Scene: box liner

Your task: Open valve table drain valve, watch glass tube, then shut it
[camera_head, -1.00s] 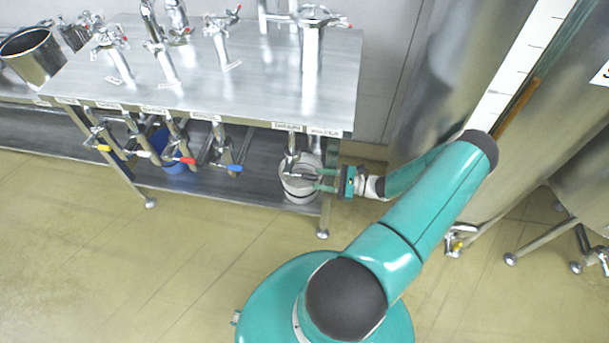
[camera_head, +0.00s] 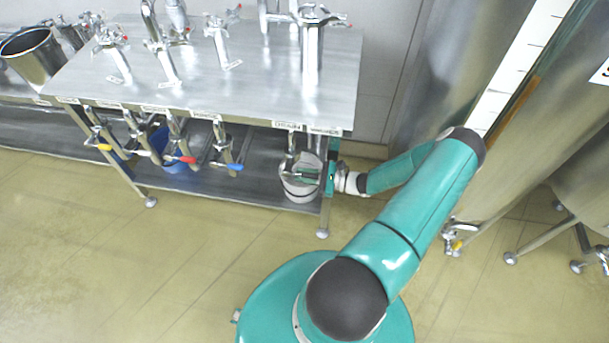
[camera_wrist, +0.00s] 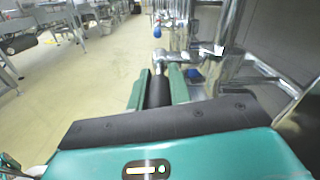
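The valve table (camera_head: 240,85) stands at the upper left of the head view, with several pipes and taps on top. Valves with yellow, white, red and blue handle ends hang below its front edge. At its right end a drain valve (camera_head: 292,158) hangs over a white bucket. My gripper (camera_head: 308,176) is at this valve, above the bucket. In the wrist view a dark handle (camera_wrist: 158,92) lies between my two fingers, which look open around it; contact is not clear. A metal valve body (camera_wrist: 160,58) lies beyond the fingertips. I cannot make out the glass tube for certain.
The white bucket (camera_head: 300,188) stands on the lower shelf (camera_head: 250,190), close to the table's right leg (camera_head: 324,215). A blue bucket (camera_head: 172,150) stands further left. Large steel tanks (camera_head: 450,80) stand at the right. The floor in front of the table is clear.

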